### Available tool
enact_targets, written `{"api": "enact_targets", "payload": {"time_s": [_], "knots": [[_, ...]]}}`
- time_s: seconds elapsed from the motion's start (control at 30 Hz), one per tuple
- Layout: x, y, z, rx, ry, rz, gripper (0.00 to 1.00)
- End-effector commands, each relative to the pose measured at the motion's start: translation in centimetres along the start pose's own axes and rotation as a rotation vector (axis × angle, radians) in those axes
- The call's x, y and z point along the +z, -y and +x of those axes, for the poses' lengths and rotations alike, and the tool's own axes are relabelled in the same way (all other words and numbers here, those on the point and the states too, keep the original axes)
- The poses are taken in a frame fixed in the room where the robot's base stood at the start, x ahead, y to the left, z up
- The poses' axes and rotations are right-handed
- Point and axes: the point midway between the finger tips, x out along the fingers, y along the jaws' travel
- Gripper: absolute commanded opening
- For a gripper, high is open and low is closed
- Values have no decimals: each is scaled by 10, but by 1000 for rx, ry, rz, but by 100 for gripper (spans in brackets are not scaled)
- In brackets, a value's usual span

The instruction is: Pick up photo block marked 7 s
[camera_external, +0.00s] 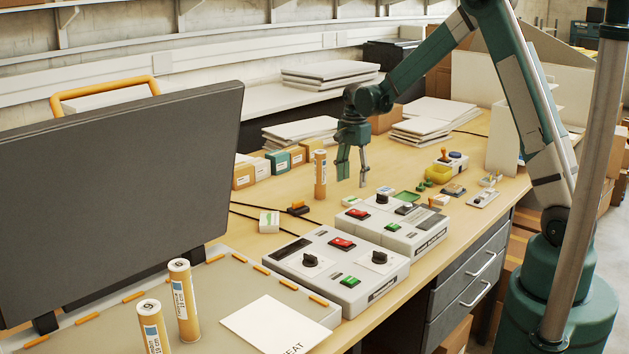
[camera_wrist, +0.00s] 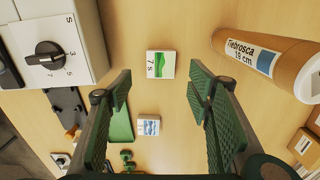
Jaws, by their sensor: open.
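The photo block marked 7 s (camera_wrist: 161,65) is small and white with a green picture, and lies face up on the table. In the wrist view it is centred between my fingertips, just beyond them. In the external view it is the small block (camera_external: 350,201) beside the control box. My gripper (camera_external: 352,181) hangs above it, pointing down, open and empty. The gripper's two fingers also show in the wrist view (camera_wrist: 161,82), apart from the block. A second block with a blue picture (camera_wrist: 148,126) lies nearer the gripper's base in that view.
A brown tube labelled 19 cm (camera_wrist: 265,58) stands near the block, also in the external view (camera_external: 320,175). A control box with a knob (camera_external: 397,222) stands on the other side. A green tray (camera_external: 408,196) lies nearby.

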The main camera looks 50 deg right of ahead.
Motion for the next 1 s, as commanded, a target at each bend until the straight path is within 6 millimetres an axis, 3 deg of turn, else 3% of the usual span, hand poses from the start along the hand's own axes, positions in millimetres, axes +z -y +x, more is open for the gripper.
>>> {"api": "enact_targets", "payload": {"time_s": [0.33, 0.67, 1.0], "knots": [[0, 0, 3, 0, 0, -1, 51], [0, 0, 25, 0, 0, -1, 51], [0, 0, 26, 0, 0, -1, 51]]}}
